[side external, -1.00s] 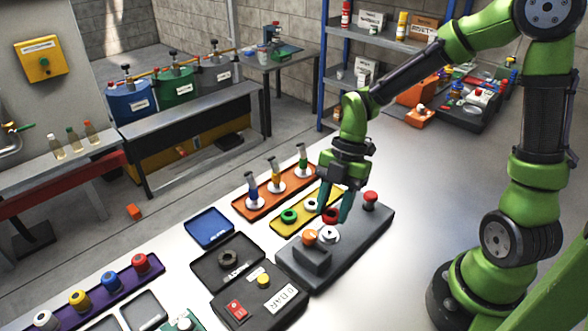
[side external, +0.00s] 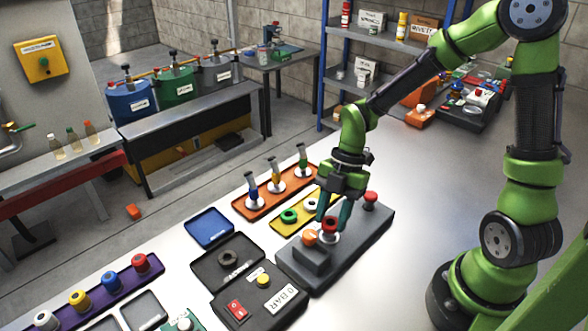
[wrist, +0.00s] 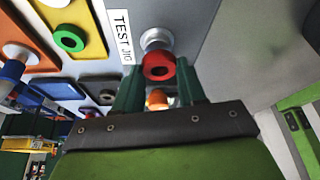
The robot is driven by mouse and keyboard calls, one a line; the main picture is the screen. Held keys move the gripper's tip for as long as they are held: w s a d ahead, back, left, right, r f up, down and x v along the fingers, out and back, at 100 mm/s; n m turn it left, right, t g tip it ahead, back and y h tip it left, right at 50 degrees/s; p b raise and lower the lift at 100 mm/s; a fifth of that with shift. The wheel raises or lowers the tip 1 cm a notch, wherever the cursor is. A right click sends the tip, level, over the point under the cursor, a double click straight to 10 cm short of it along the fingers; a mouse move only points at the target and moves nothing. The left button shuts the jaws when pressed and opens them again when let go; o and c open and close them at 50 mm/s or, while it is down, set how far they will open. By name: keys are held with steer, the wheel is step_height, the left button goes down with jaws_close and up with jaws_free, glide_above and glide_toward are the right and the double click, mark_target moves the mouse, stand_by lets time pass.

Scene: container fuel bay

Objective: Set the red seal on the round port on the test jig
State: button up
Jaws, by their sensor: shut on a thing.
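The red seal (side external: 330,223) is a ring held between the two green fingertips of my gripper (side external: 331,215). In the wrist view the red seal (wrist: 158,67) sits between the fingertips (wrist: 158,85). The round port (side external: 328,238) is a white disc on the grey test jig (side external: 350,237), just below the seal in the side view. The port also shows as a pale round post (wrist: 156,37) beyond the seal in the wrist view. The seal partly covers the port, and I cannot tell whether they touch.
An orange knob (side external: 309,237) stands close to the port, and a red button (side external: 370,197) is at the jig's far end. A yellow tray (side external: 279,226) with a green ring (side external: 289,215) and a white ring lies beside the jig.

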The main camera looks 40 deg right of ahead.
steer(key=shift+f, duration=0.75)
stand_by(0.8)
steer(key=o, duration=1.5)
steer(key=shift+r, duration=0.15)
steer(key=shift+r, duration=3.9)
